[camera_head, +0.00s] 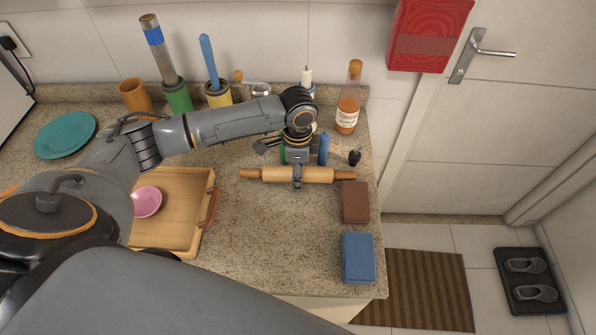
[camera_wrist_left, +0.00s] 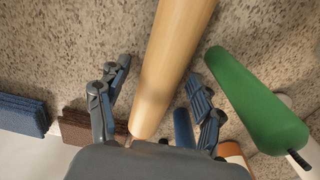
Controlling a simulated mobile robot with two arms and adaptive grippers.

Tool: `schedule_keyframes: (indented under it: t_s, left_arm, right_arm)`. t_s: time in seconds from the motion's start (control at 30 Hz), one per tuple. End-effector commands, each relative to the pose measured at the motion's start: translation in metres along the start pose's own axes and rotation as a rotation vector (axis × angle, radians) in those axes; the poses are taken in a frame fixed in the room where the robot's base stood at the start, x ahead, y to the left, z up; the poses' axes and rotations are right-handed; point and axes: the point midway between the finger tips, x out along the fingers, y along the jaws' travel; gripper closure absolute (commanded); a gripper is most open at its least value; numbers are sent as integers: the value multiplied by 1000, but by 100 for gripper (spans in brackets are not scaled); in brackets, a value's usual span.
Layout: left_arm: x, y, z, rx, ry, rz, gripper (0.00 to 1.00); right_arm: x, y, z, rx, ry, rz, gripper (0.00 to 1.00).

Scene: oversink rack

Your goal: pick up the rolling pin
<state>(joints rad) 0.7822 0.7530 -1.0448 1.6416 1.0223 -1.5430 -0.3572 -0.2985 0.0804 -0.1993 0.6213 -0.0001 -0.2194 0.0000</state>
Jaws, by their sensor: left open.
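The rolling pin (camera_head: 321,175) is light wood with darker handles. It lies crosswise on the speckled counter in the head view. In the left wrist view the pin (camera_wrist_left: 178,55) runs from the top edge down between the fingers. My left gripper (camera_head: 297,178) is over the pin's middle, pointing down. Its fingers (camera_wrist_left: 158,72) are open, one on each side of the pin, with gaps visible in the wrist view. Whether a fingertip touches the pin cannot be told. My right gripper is not in view.
A green cylindrical object (camera_wrist_left: 255,103) lies close beside the pin. A brown block (camera_head: 356,202) and a blue block (camera_head: 358,258) are near the counter's right edge. A sauce bottle (camera_head: 348,100) stands behind. A wooden tray (camera_head: 190,240) with a pink bowl (camera_head: 147,202) is left.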

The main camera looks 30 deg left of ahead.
Motion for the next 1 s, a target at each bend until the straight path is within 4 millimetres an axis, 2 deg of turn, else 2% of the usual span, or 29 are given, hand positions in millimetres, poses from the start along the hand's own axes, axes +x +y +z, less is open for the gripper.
schedule_keyframes:
  t_s: [0.17, 0.2, 0.5, 0.83, 1.0]
  left_arm:
    - [1, 0, 0, 1, 0, -1, 34]
    - [1, 0, 0, 1, 0, -1, 38]
    - [0, 0, 0, 0, 1, -1, 99]
    - [-2, -1, -1, 0, 3, -3, 100]
    - [-14, -1, -1, 1, 4, -5, 100]
  right_arm:
    - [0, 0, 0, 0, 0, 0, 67]
    - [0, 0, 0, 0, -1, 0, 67]
    - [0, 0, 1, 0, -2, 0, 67]
    - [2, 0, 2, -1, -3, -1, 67]
    - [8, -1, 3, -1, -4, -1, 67]
